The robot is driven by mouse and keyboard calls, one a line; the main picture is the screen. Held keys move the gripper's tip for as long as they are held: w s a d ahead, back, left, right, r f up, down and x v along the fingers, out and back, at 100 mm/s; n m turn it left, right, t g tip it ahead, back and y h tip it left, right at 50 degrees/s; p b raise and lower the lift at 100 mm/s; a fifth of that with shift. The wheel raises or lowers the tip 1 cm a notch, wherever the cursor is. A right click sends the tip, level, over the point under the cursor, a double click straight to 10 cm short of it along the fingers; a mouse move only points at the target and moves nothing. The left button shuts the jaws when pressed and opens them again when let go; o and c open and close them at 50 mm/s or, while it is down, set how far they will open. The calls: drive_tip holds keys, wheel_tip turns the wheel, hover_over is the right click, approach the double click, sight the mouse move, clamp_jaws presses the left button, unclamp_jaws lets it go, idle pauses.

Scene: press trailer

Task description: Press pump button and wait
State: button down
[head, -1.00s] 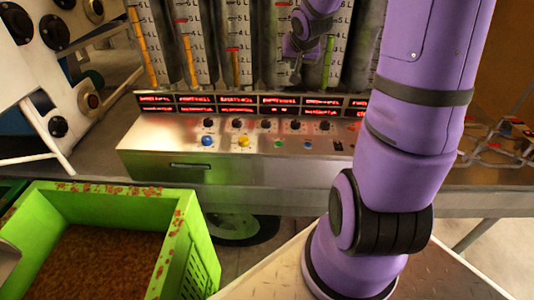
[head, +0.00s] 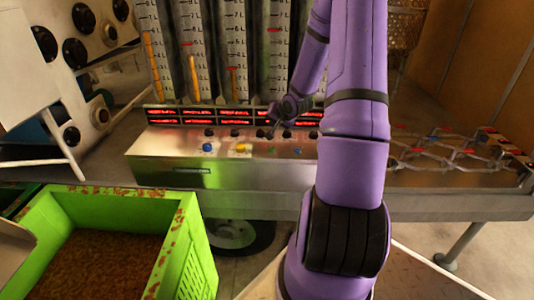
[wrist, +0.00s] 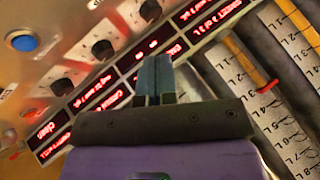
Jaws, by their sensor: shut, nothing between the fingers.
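I cannot tell which is the pump button. My gripper (head: 271,131) is low over the panel, behind the green button. In the wrist view my gripper (wrist: 154,75) is shut and empty, pointing towards the knobs (wrist: 103,50) and red displays (wrist: 130,62). A blue button (wrist: 23,43) shows at the upper left there. Contact with the panel cannot be told.
Graduated tubes (head: 193,65) with orange columns stand behind the panel. A green crate (head: 185,245) of brown grains stands at the front left. A metal rack (head: 460,150) lies on the right, and a white machine (head: 35,100) stands at the left.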

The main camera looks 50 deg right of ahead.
sight(273, 149)
idle(0.3)
drive_tip(key=shift+f, duration=4.4)
drive_tip(key=shift+f, duration=0.15)
drive_tip(key=shift+f, duration=0.25)
drive_tip(key=shift+f, duration=0.4)
drive_tip(key=shift+r, duration=0.85)
drive_tip(key=shift+r, duration=2.5)
